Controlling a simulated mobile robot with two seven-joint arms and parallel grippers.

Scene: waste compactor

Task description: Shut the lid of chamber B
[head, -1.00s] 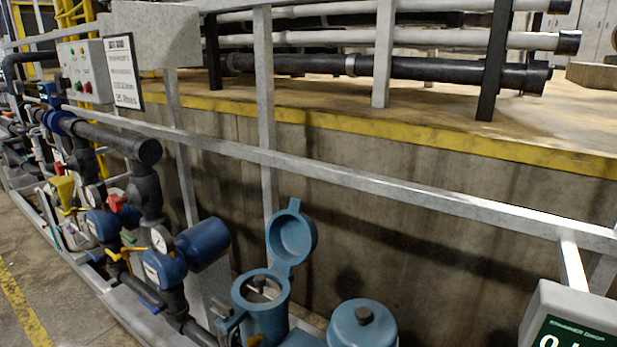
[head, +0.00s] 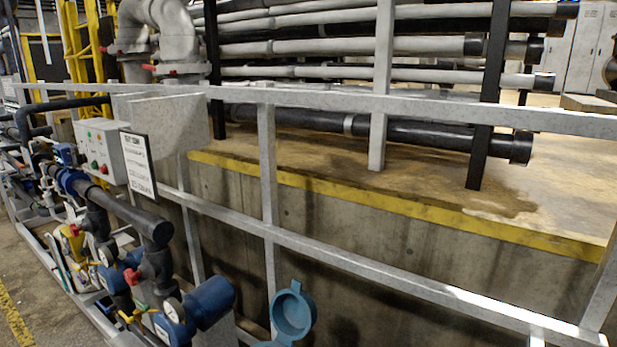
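A blue round lid (head: 294,313) stands raised at the bottom edge of the head view, its hollow inner side showing. Only a sliver of blue at the bottom edge shows below it; the chamber body is out of frame. No letter B is visible, so I cannot tell which chamber this lid belongs to. Neither of my grippers is in view.
A grey railing (head: 350,266) runs across the view in front of a concrete ledge with a yellow edge (head: 360,205). Pipes and valves with a blue motor housing (head: 208,304) fill the lower left. A control box (head: 101,150) and a sign (head: 138,163) stand above them.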

